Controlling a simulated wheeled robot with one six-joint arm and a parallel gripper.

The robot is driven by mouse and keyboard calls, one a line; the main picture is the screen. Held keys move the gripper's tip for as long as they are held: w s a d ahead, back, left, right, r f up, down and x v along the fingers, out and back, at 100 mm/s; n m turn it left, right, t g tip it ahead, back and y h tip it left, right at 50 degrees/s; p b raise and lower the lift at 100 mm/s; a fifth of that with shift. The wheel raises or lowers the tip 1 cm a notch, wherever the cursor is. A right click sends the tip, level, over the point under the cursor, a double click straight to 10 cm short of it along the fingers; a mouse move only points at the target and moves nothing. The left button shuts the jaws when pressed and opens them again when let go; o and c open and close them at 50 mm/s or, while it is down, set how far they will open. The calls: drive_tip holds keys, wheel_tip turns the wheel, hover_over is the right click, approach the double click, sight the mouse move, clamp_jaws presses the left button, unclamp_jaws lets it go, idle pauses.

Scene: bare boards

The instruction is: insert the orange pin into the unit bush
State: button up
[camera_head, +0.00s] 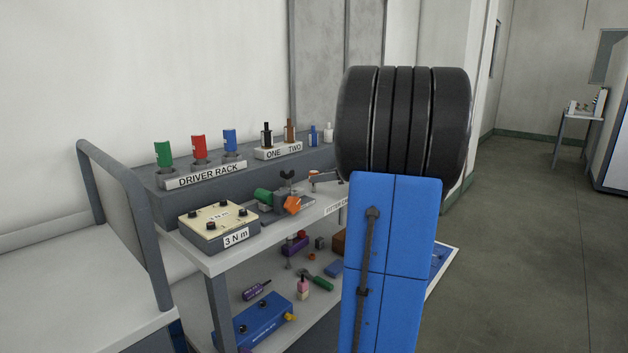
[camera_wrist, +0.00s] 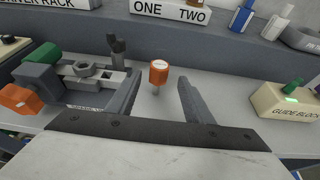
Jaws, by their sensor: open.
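My gripper (camera_wrist: 160,92) is open and empty, with one finger on each side of the pin and a gap to both. To the left, a grey clamped unit (camera_wrist: 92,78) with a green cylinder and an orange block carries a ring-shaped bush (camera_wrist: 88,69) on top. The unit (camera_head: 276,203) also shows in the head view. There my own arm hides much of the area to its right.
Behind stands a dark raised shelf with the driver rack (camera_head: 205,175) and a block labelled ONE TWO (camera_wrist: 168,11). A cream guide block (camera_wrist: 285,104) is to the right of my gripper. A 3 N m box (camera_head: 217,226) stands front left. Tools lie on the lower shelf (camera_head: 265,280).

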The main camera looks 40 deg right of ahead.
drive_tip(key=shift+x, duration=2.6)
drive_tip(key=shift+a+r, duration=0.1)
drive_tip(key=shift+a, duration=0.05)
clamp_jaws()
